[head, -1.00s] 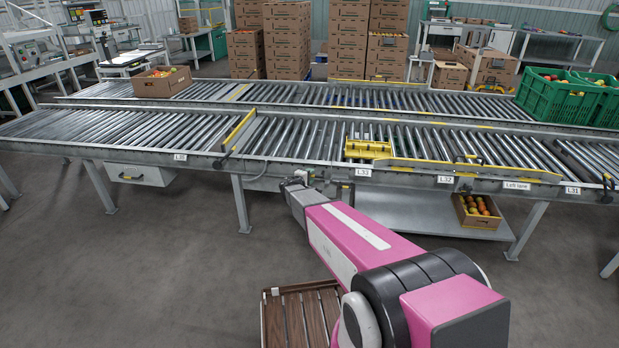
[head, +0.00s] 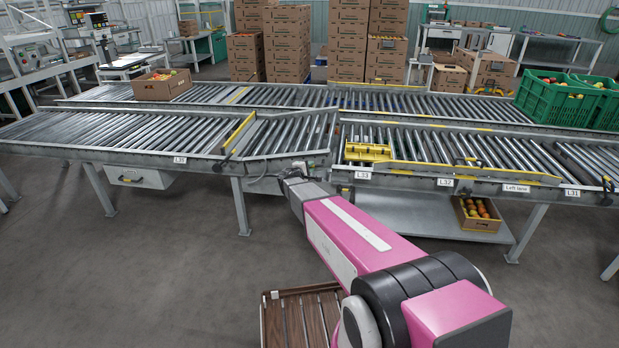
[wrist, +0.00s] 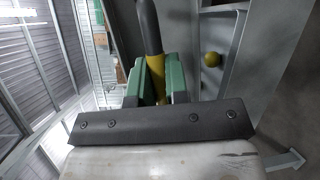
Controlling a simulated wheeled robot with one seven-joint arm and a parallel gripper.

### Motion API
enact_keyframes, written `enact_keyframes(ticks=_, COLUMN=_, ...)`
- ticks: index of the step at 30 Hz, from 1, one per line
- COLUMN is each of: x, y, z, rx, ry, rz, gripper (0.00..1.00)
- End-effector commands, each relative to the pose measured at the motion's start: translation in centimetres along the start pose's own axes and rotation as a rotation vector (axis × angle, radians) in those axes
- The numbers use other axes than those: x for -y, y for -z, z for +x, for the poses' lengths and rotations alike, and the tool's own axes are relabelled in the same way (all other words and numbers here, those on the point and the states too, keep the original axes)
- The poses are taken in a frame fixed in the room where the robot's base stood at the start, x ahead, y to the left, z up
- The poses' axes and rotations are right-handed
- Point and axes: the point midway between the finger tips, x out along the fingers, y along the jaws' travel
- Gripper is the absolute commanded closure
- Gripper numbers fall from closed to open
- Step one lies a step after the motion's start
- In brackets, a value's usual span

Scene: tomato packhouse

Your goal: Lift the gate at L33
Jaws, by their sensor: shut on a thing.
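The gate (head: 290,157) is the hinged roller section of the near conveyor, just left of the L33 label (head: 363,176). Its right end is tilted up a little, with a narrow gap between it and the fixed rollers. My gripper (head: 292,175) is at the gate's front side, under its raised end. In the wrist view my gripper's green fingers (wrist: 160,85) are shut on a handle (wrist: 153,66) with a yellow part and a black part. In the head view the handle is mostly hidden by my gripper.
A yellow tray-like piece (head: 367,152) and a long yellow guide rail (head: 460,170) lie on the rollers right of the gate. A yellow bar (head: 239,133) crosses the rollers to its left. A box of tomatoes (head: 478,214) sits on the shelf below. The floor in front is mostly open.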

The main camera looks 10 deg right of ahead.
Motion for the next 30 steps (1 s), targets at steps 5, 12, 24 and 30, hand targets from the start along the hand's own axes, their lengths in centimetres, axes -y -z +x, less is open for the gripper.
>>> enact_keyframes(ticks=5, x=-6.1, y=-0.8, z=-1.1, rx=0.034, ry=-0.067, rz=-0.145, gripper=1.00)
enact_keyframes(ticks=12, x=-13.8, y=0.0, z=-3.0, rx=0.080, ry=-0.154, rz=-0.351, gripper=1.00)
enact_keyframes(ticks=24, x=-25.3, y=4.8, z=-7.4, rx=0.153, ry=-0.294, rz=-0.691, gripper=1.00)
enact_keyframes(ticks=30, x=-29.3, y=8.0, z=-9.6, rx=0.184, ry=-0.352, rz=-0.837, gripper=1.00)
